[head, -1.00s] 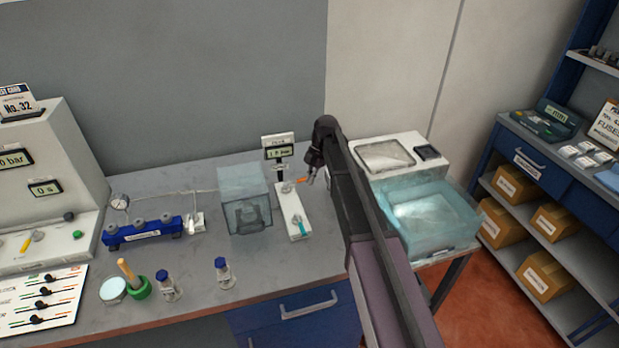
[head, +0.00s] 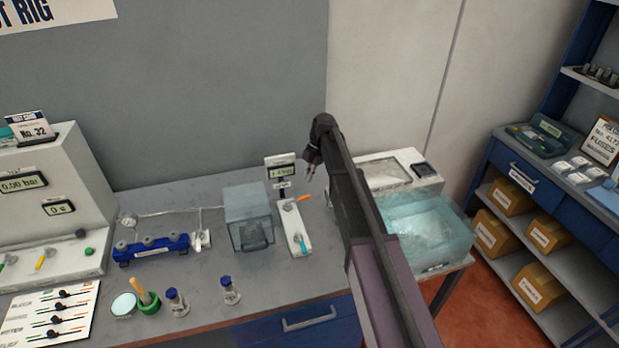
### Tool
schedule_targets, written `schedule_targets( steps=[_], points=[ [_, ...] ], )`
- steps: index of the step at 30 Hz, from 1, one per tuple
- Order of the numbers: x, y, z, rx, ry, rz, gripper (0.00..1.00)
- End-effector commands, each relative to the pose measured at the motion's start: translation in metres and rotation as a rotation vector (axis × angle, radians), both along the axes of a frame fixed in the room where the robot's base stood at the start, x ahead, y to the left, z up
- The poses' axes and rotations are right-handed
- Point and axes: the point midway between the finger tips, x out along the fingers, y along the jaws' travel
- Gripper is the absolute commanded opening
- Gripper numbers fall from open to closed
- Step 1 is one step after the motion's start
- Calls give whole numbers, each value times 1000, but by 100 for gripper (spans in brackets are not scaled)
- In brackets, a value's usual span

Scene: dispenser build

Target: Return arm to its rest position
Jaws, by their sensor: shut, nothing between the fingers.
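My gripper (head: 308,174) is at the end of my arm, which reaches up through the middle of the head view. It points down and shows small; its fingers look shut and empty. It hangs above the back of the bench, close to the small display (head: 281,172) on a stand. It appears apart from the white block (head: 293,228) with an orange and a teal lever, which lies just below it in the picture.
A clear box (head: 249,218) stands left of the white block. A blue manifold (head: 150,248) and two blue-capped bottles (head: 229,291) are further left. A translucent teal tub (head: 425,228) is right of my arm. Shelves with cartons (head: 549,232) stand at the far right.

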Motion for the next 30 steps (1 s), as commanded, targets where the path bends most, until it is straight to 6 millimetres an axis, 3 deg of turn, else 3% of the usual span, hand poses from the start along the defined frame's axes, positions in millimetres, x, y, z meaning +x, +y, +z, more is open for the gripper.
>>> schedule_targets(
  steps=[21,30],
  points=[
    [1,-1,4,-1,1,-4,0],
    [-27,-14,-3,-57,30,-171,0]
  ],
)
